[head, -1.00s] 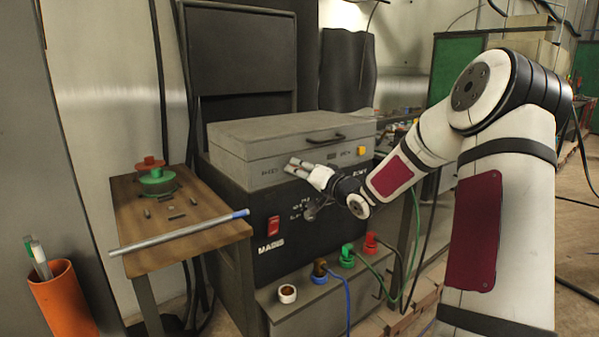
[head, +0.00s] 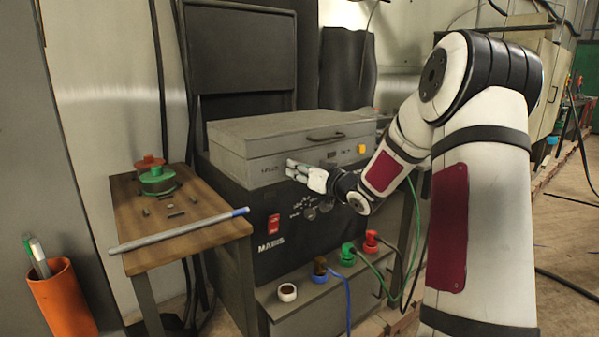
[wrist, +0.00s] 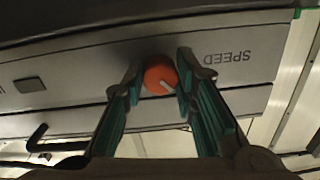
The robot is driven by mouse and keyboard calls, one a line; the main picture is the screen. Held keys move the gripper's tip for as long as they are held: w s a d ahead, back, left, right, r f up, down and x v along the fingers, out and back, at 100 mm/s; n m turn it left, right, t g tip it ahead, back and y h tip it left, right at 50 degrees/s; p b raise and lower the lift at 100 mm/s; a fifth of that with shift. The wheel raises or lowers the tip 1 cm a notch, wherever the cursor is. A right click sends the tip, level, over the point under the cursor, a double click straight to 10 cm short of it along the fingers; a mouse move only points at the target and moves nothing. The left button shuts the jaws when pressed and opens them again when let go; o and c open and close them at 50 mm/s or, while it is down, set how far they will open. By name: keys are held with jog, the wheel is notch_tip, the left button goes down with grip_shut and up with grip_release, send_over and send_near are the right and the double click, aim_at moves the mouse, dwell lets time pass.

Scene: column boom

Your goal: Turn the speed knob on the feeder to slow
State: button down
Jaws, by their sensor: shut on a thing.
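The feeder (head: 235,160) is a long grey box with a dark handle on its lid, on top of a black unit. My gripper (head: 289,168) is at the left part of its front face in the head view. In the wrist view, my gripper (wrist: 160,66) has its two teal-padded fingers on either side of a round orange knob (wrist: 158,74) and is shut on it. The knob has a white pointer mark angled to the lower right there. The upside-down label SPEED (wrist: 228,57) is beside it. In the head view the knob is hidden behind my gripper.
An amber button (head: 361,149) is at the feeder's right end. The black unit (head: 250,222) below has a red switch (head: 274,224). A wooden side table (head: 145,215) holds a metal rod (head: 180,231). Coloured plugs with cables (head: 348,254) stand in front.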

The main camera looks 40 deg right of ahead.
jog(key=n+b, duration=0.7)
jog(key=n, duration=0.3)
jog(key=shift+h, duration=0.3)
jog(key=shift+b, duration=0.35)
jog(key=c, duration=1.3)
grip_release()
jog(key=s, duration=1.2)
jog(key=shift+d+r, duration=0.15)
jog(key=shift+r, duration=0.05)
jog(key=shift+w, duration=0.1)
